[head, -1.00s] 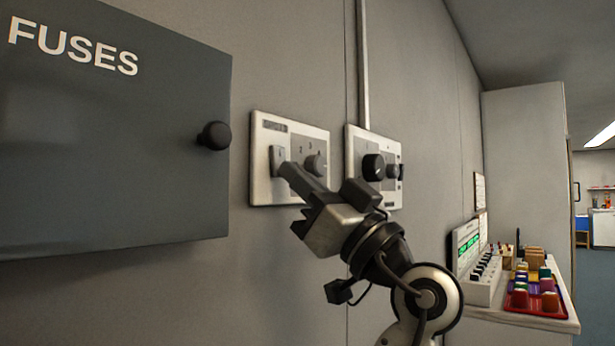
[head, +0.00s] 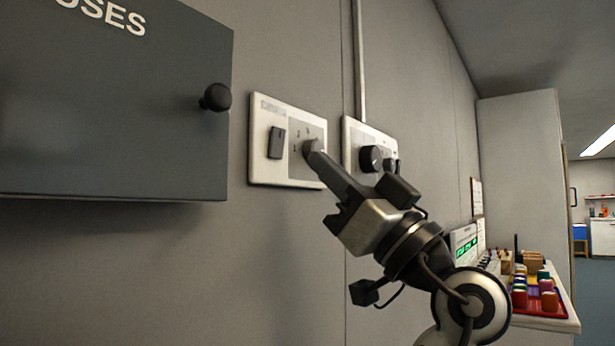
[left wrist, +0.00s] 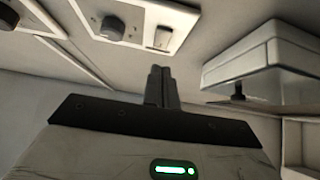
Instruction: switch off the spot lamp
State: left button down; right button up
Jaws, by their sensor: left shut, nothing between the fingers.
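In the left wrist view the rocker (left wrist: 163,38) and knob (left wrist: 112,28) also show. My left gripper (head: 317,156) is shut and empty, its tips pointing up at the plate and overlapping the knob in the head view. The left wrist view shows its closed fingers (left wrist: 158,74) beyond the plate's edge; I cannot tell whether they touch anything. No spot lamp is visible. My right gripper is not in view.
A grey fuse cabinet (head: 110,120) with a black knob (head: 215,97) juts out at left. A second plate (head: 352,133) with dark knobs (head: 370,158) is just right of the first.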

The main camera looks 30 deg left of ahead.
pick_arm(q)
jog(key=d+f+b, duration=0.1)
jog(key=d+f, duration=0.3)
jog(key=f, duration=0.2)
jog(key=shift+s+d+f, duration=0.25)
jog(key=shift+d+f, duration=0.05)
jog(key=shift+f, duration=0.1)
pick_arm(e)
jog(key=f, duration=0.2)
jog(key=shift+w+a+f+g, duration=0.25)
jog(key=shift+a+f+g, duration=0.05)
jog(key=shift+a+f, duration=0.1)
